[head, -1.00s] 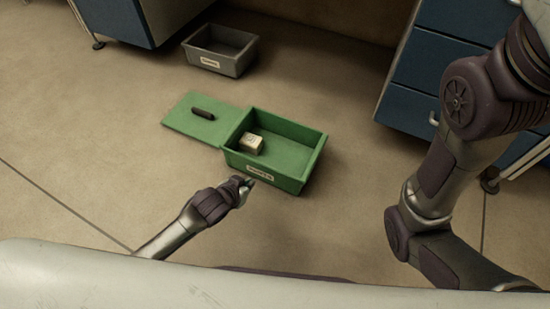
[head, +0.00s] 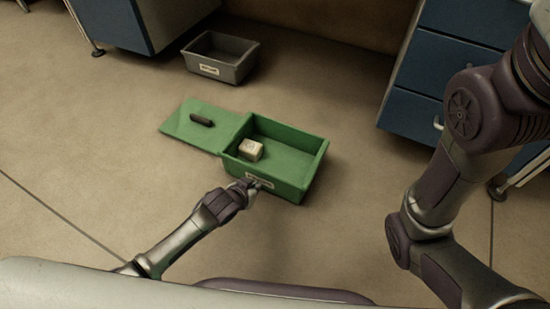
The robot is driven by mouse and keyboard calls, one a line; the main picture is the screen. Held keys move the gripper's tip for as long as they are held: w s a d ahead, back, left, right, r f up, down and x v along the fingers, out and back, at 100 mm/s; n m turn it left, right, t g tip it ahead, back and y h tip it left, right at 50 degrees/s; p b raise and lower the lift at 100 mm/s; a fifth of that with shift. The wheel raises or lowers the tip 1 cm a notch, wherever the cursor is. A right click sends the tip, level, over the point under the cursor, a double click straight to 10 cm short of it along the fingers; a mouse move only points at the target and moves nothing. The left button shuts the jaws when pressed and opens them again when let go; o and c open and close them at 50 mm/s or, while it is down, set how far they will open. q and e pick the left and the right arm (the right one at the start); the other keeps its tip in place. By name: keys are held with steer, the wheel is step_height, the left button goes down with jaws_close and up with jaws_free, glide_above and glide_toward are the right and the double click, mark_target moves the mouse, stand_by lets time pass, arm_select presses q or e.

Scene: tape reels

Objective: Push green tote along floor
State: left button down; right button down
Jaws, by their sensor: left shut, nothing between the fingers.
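The green tote (head: 283,190) stands open on the floor in the middle of the head view, with a label on its near wall. A small pale box (head: 251,150) lies inside it at the left. A green lid (head: 185,131) with a dark handle lies flat at the tote's left side. My left gripper (head: 250,181) is shut and empty at the tote's near wall, close to the label; whether it touches cannot be told for certain. My right arm shows at the right, but its gripper is out of view.
A grey tote (head: 238,72) with a label stands on the floor behind the green lid. A blue cabinet (head: 112,22) stands at the back left and a blue drawer unit (head: 420,95) at the right. The floor (head: 90,170) left of the lid is clear.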

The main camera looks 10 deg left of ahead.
arm_select(q)
steer(key=shift+w+d+b, duration=0.15)
steer(key=shift+w+d, duration=0.25)
steer(key=shift+w, duration=0.65)
steer(key=shift+w+d+b, duration=0.2)
steer(key=shift+w+d, duration=0.2)
steer(key=shift+w, duration=0.65)
steer(key=shift+w+d+b, duration=0.15)
steer(key=shift+w+d, duration=0.25)
steer(key=shift+w, duration=0.65)
steer(key=shift+w+d+b, duration=0.35)
steer(key=shift+w+b, duration=0.05)
steer(key=shift+w, duration=0.45)
steer(key=shift+w+d+b, duration=0.35)
steer(key=shift+w+b, duration=0.1)
steer(key=shift+w, duration=0.4)
steer(key=shift+w+d+b, duration=0.35)
steer(key=shift+w+b, duration=0.05)
steer(key=shift+w, duration=0.45)
steer(key=shift+w+d, duration=0.3)
steer(key=shift+w, duration=0.4)
steer(key=shift+b, duration=0.3)
